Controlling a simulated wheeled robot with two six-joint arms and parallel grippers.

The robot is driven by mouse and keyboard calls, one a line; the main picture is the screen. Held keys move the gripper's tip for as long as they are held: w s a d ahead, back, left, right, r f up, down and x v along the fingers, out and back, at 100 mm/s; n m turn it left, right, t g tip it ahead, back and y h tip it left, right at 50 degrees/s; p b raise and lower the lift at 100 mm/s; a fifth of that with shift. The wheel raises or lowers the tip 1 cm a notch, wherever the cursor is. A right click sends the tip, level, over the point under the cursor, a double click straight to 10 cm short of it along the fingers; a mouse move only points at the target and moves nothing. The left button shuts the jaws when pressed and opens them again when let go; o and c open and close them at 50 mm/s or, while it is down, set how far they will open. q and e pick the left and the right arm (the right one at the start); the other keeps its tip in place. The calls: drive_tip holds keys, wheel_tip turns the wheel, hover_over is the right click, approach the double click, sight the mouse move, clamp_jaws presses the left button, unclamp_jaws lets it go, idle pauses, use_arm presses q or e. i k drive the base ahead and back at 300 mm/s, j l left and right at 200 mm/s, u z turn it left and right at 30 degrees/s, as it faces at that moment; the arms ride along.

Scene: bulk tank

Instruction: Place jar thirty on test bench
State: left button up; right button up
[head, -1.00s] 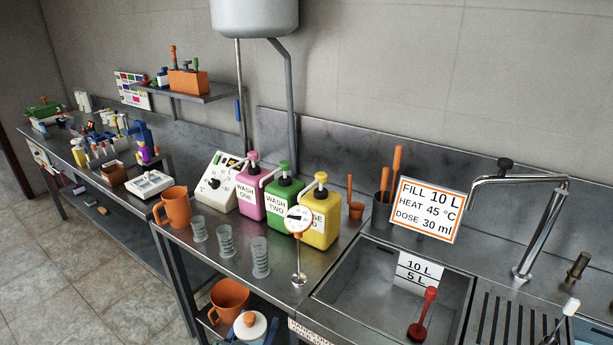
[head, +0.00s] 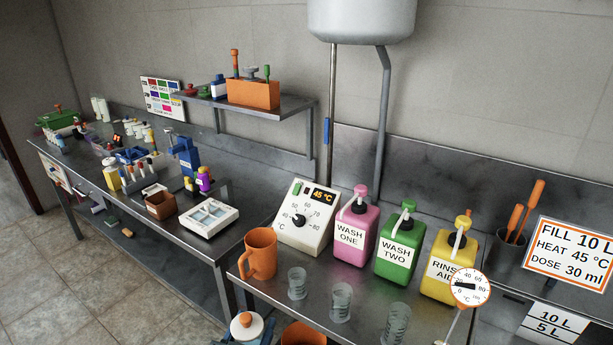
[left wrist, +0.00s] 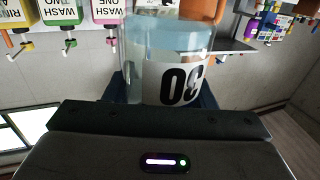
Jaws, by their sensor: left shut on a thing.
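Jar thirty (left wrist: 165,62) fills the middle of the left wrist view, clear with a white label reading 30 upside down. In the head view its white lid with an orange knob (head: 247,326) shows at the bottom edge; the rest is mostly hidden or cut off. My left gripper (head: 243,341) is shut on the jar, its blue fingers beside it; a dark blue finger also shows in the left wrist view (left wrist: 207,97). A long steel bench (head: 190,240) with test tubes and small bottles stands at the left, apart from the jar. My right gripper is not in view.
The nearer counter holds an orange jug (head: 261,253), clear beakers (head: 340,302), a dial box (head: 303,218), and pink, green and yellow pump bottles (head: 400,248). On the left bench, a white tray (head: 208,218) and brown box (head: 160,205) sit near the front edge.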

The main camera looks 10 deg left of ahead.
sight(98, 178)
drive_tip(key=i+j, duration=0.1)
drive_tip(key=j, duration=0.4)
drive_tip(key=i+j, duration=0.15)
drive_tip(key=j, duration=0.3)
drive_tip(key=i+j, duration=0.1)
drive_tip(key=j, duration=0.4)
drive_tip(key=i+j, duration=0.1)
drive_tip(key=j, duration=0.35)
drive_tip(key=i+j, duration=0.15)
drive_tip(key=j, duration=0.35)
drive_tip(key=i+j, duration=0.1)
drive_tip(key=j, duration=0.35)
drive_tip(key=i+j, duration=0.1)
drive_tip(key=j, duration=0.4)
drive_tip(key=i+j, duration=0.15)
drive_tip(key=j, duration=0.3)
drive_tip(key=i+j, duration=0.1)
drive_tip(key=j, duration=0.25)
drive_tip(key=i+j, duration=0.15)
drive_tip(key=j, duration=0.25)
drive_tip(key=i+j, duration=0.1)
drive_tip(key=j, duration=0.25)
drive_tip(key=i+j, duration=0.1)
drive_tip(key=j, duration=0.25)
